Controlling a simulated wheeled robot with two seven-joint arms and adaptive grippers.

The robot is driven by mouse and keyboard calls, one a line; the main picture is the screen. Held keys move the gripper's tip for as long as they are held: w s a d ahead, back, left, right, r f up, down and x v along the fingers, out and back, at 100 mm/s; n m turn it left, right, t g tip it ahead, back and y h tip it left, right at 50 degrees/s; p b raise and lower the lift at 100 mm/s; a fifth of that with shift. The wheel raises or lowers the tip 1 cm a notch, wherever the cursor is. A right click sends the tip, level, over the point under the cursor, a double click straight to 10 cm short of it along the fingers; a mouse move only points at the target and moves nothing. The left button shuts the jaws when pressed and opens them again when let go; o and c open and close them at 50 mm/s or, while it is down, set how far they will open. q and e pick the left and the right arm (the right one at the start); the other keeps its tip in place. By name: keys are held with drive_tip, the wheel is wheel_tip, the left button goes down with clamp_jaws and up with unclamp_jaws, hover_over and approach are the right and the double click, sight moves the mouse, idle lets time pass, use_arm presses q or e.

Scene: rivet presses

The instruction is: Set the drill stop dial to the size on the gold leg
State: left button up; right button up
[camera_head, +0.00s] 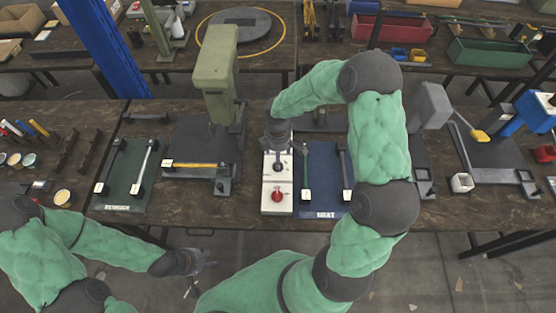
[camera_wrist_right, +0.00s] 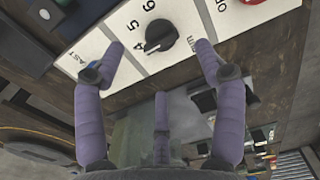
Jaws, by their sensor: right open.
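The drill stop dial is a black knob (camera_wrist_right: 160,38) on a white panel (camera_wrist_right: 100,45) with the numbers 4, 5 and 6 around it. It also shows on the white control box in the head view (camera_head: 278,167). My right gripper (camera_wrist_right: 160,62) is open, its purple fingers spread on the dial's near side; contact cannot be told. In the head view the right gripper (camera_head: 278,138) is over the box's back end. The gold leg (camera_head: 194,165) lies before the green press; its tag is too small to read. My left gripper (camera_head: 198,268) is open and empty in front of the table.
A red button (camera_head: 277,197) sits on the box in front of the dial. A green tray (camera_head: 128,180) lies left. The green press (camera_head: 215,70) stands behind the gold leg.

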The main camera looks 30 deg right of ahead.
wheel_tip(320, 180, up, 6)
drive_tip(key=shift+r, duration=0.15)
idle(0.6)
